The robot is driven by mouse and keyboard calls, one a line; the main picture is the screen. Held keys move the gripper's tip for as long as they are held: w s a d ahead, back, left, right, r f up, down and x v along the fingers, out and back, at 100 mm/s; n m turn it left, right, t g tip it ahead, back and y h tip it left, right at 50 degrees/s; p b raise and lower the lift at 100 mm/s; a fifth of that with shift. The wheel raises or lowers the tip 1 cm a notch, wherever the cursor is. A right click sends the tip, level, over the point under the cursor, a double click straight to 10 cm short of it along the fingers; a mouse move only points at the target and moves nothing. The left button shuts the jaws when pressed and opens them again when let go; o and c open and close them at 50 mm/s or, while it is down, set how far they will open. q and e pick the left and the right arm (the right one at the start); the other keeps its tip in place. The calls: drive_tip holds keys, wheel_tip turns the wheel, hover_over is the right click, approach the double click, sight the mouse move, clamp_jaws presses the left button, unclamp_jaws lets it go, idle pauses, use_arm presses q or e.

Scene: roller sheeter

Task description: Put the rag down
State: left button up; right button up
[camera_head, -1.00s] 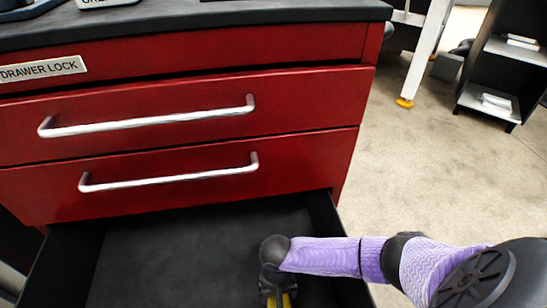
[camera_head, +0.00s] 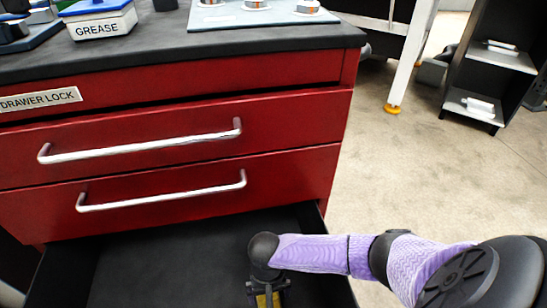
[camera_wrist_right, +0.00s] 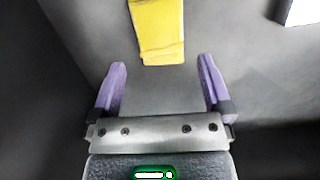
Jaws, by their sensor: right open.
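A yellow cloth-like thing, which looks like the rag (camera_wrist_right: 158,28), lies flat on the grey drawer floor in the right wrist view, just beyond my fingertips. My right gripper (camera_wrist_right: 162,80) is open, with its two purple fingers apart and nothing between them. In the head view my right arm reaches down into the open bottom drawer (camera_head: 165,262). A bit of yellow (camera_head: 266,299) shows at the bottom edge by the dark wrist; the fingertips are out of frame there. My left gripper is not in view.
The red cabinet (camera_head: 290,175) has two closed drawers with silver handles (camera_head: 140,147) above the open one. On its black top stand a blue-and-white GREASE box (camera_head: 98,20) and a pale panel (camera_head: 262,14).

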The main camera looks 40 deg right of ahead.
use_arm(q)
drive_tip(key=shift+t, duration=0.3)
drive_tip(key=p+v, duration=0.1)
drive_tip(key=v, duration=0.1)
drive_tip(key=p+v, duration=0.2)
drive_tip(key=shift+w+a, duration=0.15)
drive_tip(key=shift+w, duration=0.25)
use_arm(e)
wheel_tip(320, 180, up, 7)
drive_tip(key=shift+w+d+f, duration=0.2)
drive_tip(key=shift+w, duration=0.15)
